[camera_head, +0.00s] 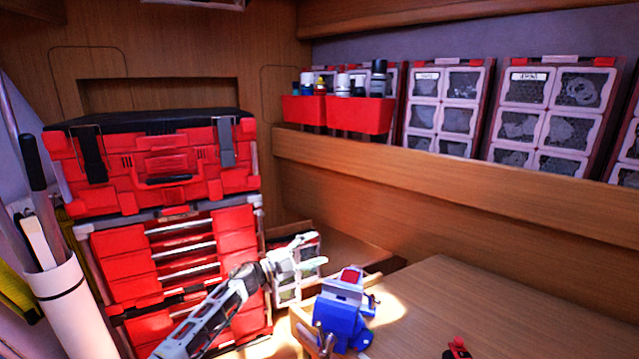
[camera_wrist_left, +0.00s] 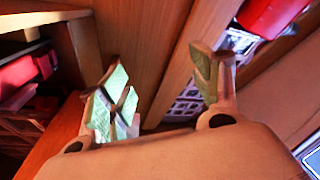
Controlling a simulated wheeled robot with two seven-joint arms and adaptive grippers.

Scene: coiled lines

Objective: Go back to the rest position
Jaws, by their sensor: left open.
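My left gripper (camera_head: 308,252) shows in the head view, at the end of my left arm, which comes in from the lower left. It is in front of a small organizer case beside the red tool chest (camera_head: 180,245). In the left wrist view its two green-padded fingers (camera_wrist_left: 165,82) stand wide apart with nothing between them. My right gripper is not in view.
A blue vise (camera_head: 341,318) stands near the wooden bench (camera_head: 500,305), close right of my left gripper. A small red and black item (camera_head: 457,348) lies on the bench. Red bins (camera_head: 360,114) with bottles and organizer cases (camera_head: 443,105) line the shelf. The bench middle is clear.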

